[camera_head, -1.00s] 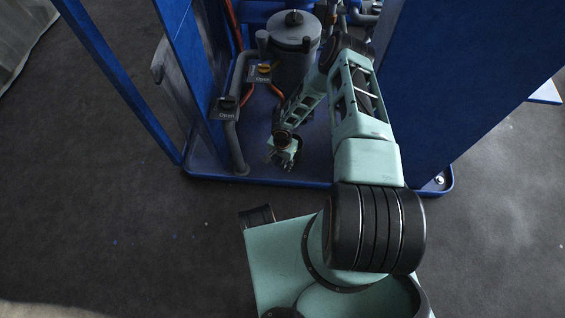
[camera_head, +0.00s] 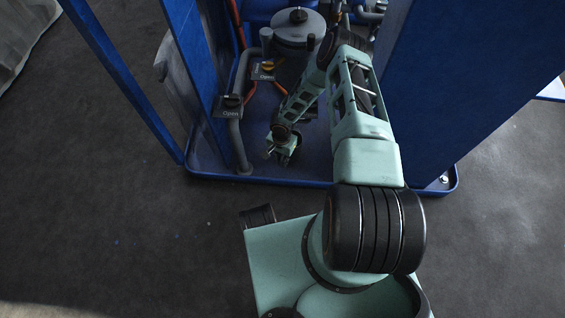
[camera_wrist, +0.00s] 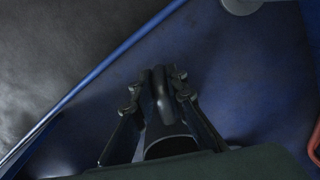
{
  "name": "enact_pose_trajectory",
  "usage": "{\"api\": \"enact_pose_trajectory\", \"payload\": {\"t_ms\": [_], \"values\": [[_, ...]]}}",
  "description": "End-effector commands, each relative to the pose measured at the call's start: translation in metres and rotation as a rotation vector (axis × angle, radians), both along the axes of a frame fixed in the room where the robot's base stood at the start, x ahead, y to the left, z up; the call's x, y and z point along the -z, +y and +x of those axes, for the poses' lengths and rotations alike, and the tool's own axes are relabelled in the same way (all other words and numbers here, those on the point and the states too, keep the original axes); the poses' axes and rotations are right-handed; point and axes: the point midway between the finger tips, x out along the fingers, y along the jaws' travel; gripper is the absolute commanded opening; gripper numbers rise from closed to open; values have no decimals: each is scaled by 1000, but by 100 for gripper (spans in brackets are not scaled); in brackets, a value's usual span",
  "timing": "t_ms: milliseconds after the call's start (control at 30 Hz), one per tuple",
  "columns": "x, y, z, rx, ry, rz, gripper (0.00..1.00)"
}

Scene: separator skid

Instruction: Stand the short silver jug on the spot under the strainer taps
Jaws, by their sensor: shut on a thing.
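My gripper (camera_head: 279,154) is low over the blue tray floor, near its front edge. In the wrist view its fingers (camera_wrist: 159,88) are closed on a dark, narrow part of a vessel, which looks like the short silver jug (camera_wrist: 168,146). The jug's curved rim shows between the fingers and my wrist; the rest of it is hidden. I cannot tell whether it touches the tray. The strainer (camera_head: 298,28) is a grey lidded cylinder behind the gripper. The spot cannot be made out.
The blue tray (camera_head: 330,182) has a raised front lip. A grey pipe (camera_head: 237,145) stands left of my gripper. A large blue panel (camera_head: 450,80) rises to the right, and blue posts (camera_head: 125,85) stand to the left. Orange hoses run behind the taps.

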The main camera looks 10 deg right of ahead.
Motion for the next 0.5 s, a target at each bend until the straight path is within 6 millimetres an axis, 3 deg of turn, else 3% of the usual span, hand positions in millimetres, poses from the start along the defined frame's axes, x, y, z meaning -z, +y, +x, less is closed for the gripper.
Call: {"api": "enact_pose_trajectory", "payload": {"t_ms": [500], "values": [[0,0,7,-1,-1,0,0]]}}
